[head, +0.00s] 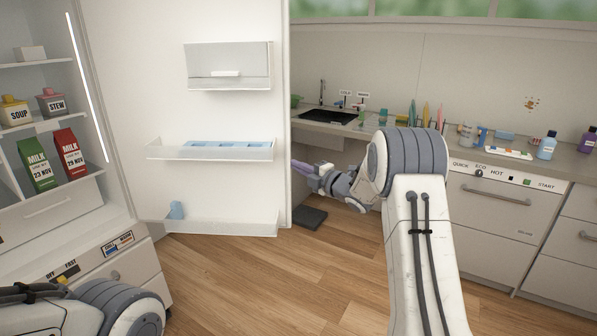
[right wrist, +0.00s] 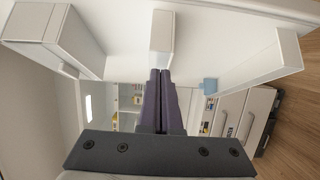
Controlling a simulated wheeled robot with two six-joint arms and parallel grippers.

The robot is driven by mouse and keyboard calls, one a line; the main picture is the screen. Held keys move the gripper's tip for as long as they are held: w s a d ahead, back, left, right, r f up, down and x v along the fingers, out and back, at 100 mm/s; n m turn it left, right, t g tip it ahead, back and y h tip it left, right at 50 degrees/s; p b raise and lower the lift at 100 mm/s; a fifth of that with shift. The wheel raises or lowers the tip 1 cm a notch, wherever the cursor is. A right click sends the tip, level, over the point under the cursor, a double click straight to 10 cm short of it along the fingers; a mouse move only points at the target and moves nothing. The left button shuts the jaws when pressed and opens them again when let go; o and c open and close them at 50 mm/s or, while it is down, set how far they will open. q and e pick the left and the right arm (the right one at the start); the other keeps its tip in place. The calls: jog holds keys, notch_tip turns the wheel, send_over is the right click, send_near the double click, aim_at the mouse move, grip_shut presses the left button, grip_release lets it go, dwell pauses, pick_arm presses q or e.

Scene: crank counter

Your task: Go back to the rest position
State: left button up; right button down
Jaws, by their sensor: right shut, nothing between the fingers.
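My right gripper (head: 296,163) is by the free edge of the open fridge door (head: 120,95). Its purple fingers are shut with nothing between them. In the right wrist view the two fingers (right wrist: 160,72) lie together, pointing toward the door shelves. Whether the fingertips touch the door I cannot tell. Of my left arm only a rounded link shows at the bottom left of the head view; the left gripper is out of view.
The open fridge holds a green milk carton (head: 36,165), a red milk carton (head: 69,153), a soup pot (head: 16,112) and a stew pot (head: 52,103). A counter (head: 420,135) with a sink (head: 328,116) and bottles is at right. Wooden floor (head: 240,275) lies clear in front.

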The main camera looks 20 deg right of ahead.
jog(key=s+a+m+g+h+p, duration=0.1)
jog(key=s+a+m+g+h, duration=0.15)
jog(key=s+a+m, duration=0.5)
jog(key=s+a+m+g+h, duration=0.25)
jog(key=s+a, duration=0.25)
jog(key=a, duration=0.6)
jog(key=s+a+f+m+g, duration=0.1)
jog(key=s+g, duration=0.3)
jog(key=s, duration=0.8)
jog(key=s+a+f+m+g, duration=0.1)
jog(key=s+f+m+g, duration=0.1)
jog(key=s, duration=1.1)
jog(key=s+a+f+m+g+p, duration=0.1)
jog(key=s+f+g, duration=0.3)
jog(key=s, duration=0.8)
jog(key=shift+s+a+m+g+h, duration=0.4)
jog(key=shift+a+m+g, duration=0.15)
jog(key=shift+g, duration=0.25)
dwell(1.7)
